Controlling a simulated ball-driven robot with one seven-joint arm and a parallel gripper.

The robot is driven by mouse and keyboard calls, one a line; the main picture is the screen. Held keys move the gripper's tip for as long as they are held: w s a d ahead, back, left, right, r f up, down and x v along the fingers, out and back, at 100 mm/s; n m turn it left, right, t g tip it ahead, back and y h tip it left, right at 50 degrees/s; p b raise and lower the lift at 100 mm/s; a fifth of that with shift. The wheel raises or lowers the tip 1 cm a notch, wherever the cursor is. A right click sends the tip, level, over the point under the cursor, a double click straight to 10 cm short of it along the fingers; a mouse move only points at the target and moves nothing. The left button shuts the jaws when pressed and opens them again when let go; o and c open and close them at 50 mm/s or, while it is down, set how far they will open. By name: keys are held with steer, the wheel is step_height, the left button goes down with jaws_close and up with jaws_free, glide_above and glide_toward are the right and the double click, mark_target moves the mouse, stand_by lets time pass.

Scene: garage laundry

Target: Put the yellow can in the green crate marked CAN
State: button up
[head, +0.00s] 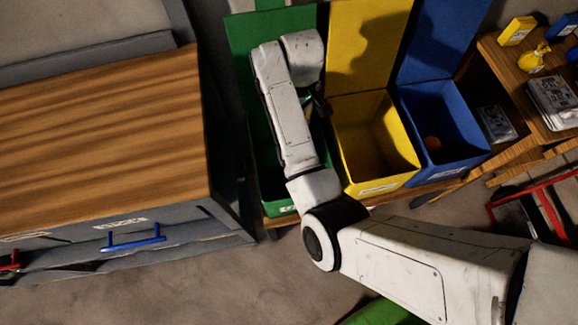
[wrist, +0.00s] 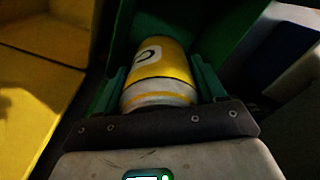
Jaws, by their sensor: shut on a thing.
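The yellow can (wrist: 160,72) with a white band and a dark letter is between the two green fingers of my gripper (wrist: 158,64) in the wrist view. My gripper is shut on it. The green crate (head: 281,209) stands left of the yellow one in the head view, its raised lid behind it. My arm covers much of its opening. My gripper (head: 319,106) is over the crate's right side in the head view, mostly hidden by my arm. Green walls (wrist: 220,22) surround the can in the wrist view. I cannot make out the can in the head view.
A yellow crate (head: 375,184) stands right beside the green one, then a blue crate (head: 450,172) with a small orange-brown round thing inside. A wood-topped cabinet (head: 100,130) is at the left. A wooden shelf (head: 500,60) with small items is at the right.

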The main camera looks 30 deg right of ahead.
steer(key=s+a+f+b, duration=0.1)
steer(key=f+b, duration=0.2)
steer(key=f, duration=0.2)
steer(key=s+a+f+n+b, duration=0.1)
steer(key=s+a+f+b, duration=0.1)
steer(key=f, duration=0.4)
steer(key=s+a+f+n+b, duration=0.1)
steer(key=s+f+b, duration=0.1)
steer(key=f, duration=0.3)
steer(key=shift+s+a+f+b, duration=0.25)
steer(key=shift+a+f+b, duration=0.15)
steer(key=shift+b, duration=0.45)
step_height(320, 180, down, 10)
steer(key=b, duration=0.2)
steer(key=shift+b, duration=0.4)
steer(key=shift+f, duration=0.4)
steer(key=o, duration=1)
steer(key=shift+r, duration=0.1)
step_height(320, 180, up, 13)
steer(key=p, duration=0.3)
steer(key=shift+f, duration=0.2)
